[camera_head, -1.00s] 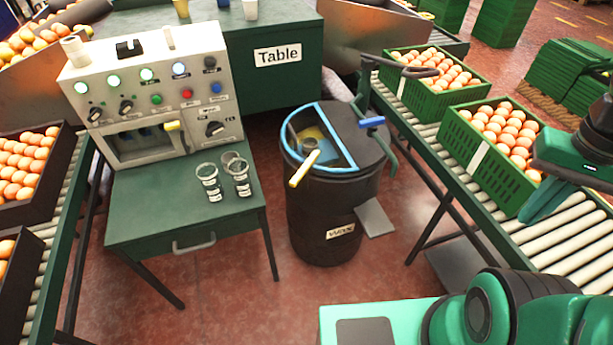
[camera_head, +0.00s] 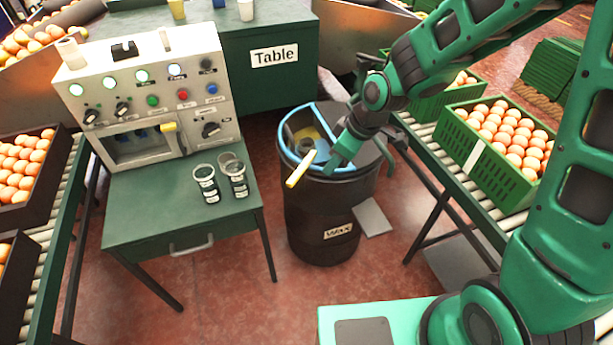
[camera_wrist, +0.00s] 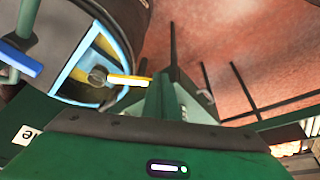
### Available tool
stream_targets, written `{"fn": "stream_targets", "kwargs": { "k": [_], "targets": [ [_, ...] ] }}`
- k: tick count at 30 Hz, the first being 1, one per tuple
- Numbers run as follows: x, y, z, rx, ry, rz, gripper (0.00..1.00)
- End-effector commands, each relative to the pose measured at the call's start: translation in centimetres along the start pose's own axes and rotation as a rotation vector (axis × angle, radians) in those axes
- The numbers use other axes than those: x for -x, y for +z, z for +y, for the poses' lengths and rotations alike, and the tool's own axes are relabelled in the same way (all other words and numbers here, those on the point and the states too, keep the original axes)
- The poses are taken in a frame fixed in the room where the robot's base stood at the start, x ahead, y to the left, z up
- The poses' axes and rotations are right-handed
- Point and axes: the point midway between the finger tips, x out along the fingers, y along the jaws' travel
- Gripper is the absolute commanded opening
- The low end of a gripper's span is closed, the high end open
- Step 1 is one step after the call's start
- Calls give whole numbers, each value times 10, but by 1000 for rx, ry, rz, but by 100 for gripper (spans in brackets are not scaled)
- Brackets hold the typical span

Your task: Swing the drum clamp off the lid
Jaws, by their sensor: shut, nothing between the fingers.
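The black wax drum (camera_head: 318,225) stands in the middle of the head view, its blue-edged half opening (camera_head: 284,145) showing yellow inside. A ladle with a yellow handle (camera_head: 301,170) rests in the opening. My gripper (camera_head: 335,160) is shut and empty, pointing down over the lid beside the opening. Contact with the lid cannot be told. In the head view my arm hides most of the clamp. The wrist view shows the clamp's blue handle (camera_wrist: 20,58) at the left, apart from my shut fingers (camera_wrist: 164,98). It also shows the ladle handle (camera_wrist: 130,81).
A roller conveyor (camera_head: 425,150) with green crates (camera_head: 480,175) of oranges is close on the right. Open floor (camera_head: 260,300) lies in front.

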Motion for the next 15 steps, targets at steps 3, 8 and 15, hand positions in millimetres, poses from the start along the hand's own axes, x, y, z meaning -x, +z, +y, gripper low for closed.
{"fn": "stream_targets", "kwargs": {
  "k": [3,8,15],
  "targets": [
    [-8,-4,-3,14,-8,6,0],
    [-25,-3,-4,13,-8,3,0],
    [-61,-3,-4,12,-8,3,0]
  ]
}}
